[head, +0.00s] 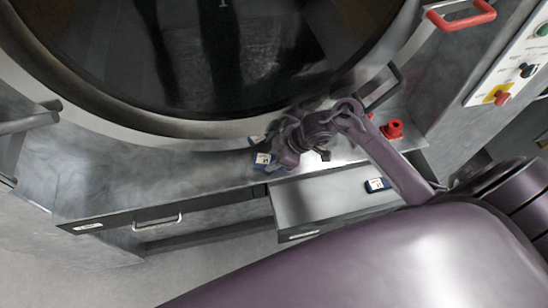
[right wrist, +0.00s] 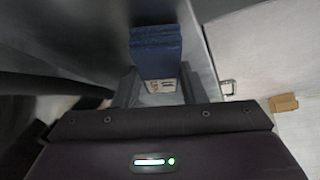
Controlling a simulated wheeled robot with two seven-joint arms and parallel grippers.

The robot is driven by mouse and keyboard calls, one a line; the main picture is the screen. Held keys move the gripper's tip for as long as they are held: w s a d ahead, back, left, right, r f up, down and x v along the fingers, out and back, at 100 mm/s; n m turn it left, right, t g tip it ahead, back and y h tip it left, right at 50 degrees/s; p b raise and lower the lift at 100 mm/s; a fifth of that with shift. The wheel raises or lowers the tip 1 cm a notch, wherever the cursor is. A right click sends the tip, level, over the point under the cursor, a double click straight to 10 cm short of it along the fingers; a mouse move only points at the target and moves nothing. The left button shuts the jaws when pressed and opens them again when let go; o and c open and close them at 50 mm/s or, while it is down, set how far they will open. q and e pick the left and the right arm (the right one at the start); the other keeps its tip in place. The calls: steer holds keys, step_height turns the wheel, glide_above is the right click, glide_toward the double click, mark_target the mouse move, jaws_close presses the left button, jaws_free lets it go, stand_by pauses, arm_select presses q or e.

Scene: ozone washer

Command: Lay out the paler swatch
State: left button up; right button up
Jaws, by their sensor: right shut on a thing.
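A folded blue swatch (head: 263,159) with a white label is at my right gripper (head: 274,160), over the ledge below the round door. In the right wrist view the blue swatch (right wrist: 155,48) stands between the fingers of the right gripper (right wrist: 156,85), which is shut on it. A second folded swatch (head: 377,185), dark navy with a white label, lies in the open right drawer (head: 320,196). The held one looks a little lighter, but the shades are hard to compare. My left gripper is not in view.
The grey ledge (head: 110,185) is clear on its left part. Another drawer (head: 135,212) with a bar handle sits below it. The large round glass door (head: 220,50) rises behind. A red knob (head: 393,130) stands right of my right gripper. A control panel (head: 510,62) is at far right.

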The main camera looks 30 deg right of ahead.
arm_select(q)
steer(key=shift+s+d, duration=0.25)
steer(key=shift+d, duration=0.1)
arm_select(e)
steer(key=shift+f, duration=0.15)
steer(key=shift+f, duration=0.2)
steer(key=o, duration=1)
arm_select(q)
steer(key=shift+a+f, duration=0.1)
arm_select(e)
steer(key=shift+r, duration=0.2)
steer(key=shift+d+r, duration=0.15)
steer(key=shift+r, duration=0.15)
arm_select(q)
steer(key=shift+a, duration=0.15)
arm_select(e)
steer(key=v, duration=1.1)
steer(key=shift+s+r, duration=0.15)
steer(key=shift+s, duration=0.05)
